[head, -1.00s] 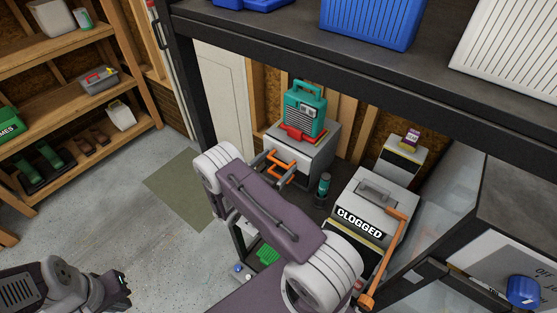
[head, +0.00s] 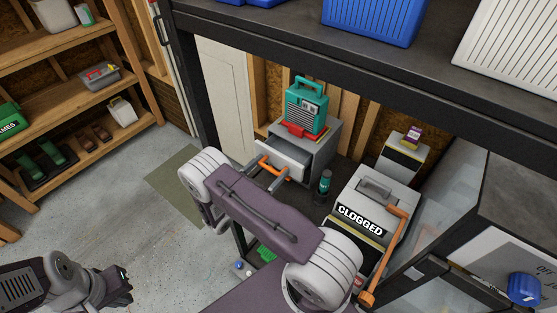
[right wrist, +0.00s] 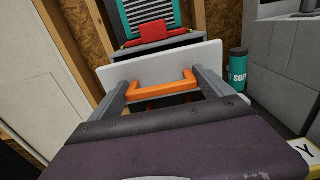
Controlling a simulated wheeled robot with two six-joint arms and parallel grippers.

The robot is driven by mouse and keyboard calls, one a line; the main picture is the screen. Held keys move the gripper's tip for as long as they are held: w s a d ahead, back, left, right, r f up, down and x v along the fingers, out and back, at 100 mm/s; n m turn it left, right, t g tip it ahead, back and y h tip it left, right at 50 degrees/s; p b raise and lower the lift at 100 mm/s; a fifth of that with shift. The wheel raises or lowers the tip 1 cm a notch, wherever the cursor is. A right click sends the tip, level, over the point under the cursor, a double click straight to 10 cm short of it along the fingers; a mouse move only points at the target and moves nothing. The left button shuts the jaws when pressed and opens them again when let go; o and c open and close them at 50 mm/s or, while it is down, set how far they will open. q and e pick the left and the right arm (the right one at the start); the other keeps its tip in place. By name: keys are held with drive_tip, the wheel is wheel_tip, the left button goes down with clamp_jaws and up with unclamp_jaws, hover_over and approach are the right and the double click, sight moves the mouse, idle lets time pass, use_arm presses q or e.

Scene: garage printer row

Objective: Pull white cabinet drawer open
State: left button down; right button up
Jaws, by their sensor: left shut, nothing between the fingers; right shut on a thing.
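The white cabinet (head: 318,150) stands on the bench with its drawer (head: 286,155) pulled partly out, the inside showing. The drawer's orange handle (head: 273,168) faces me; in the right wrist view the handle (right wrist: 165,88) crosses the white drawer front (right wrist: 135,70). My right gripper (head: 262,172) is shut on the handle; its fingers (right wrist: 165,90) show on both sides of it in the right wrist view. My arm hides part of the bench below. My left gripper (head: 128,288) is shut and empty at the lower left, over the floor, far from the cabinet.
A teal radio (head: 306,105) and a red item (head: 305,131) sit on the cabinet. A dark bottle (head: 325,182) stands right of it, near a grey machine labelled CLOGGED (head: 376,200). A black shelf (head: 400,70) hangs above. The floor at left is clear.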

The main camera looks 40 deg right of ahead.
drive_tip(key=v, duration=0.6)
drive_tip(key=o, duration=1.8)
drive_tip(key=b+v, duration=0.2)
drive_tip(key=v, duration=0.7)
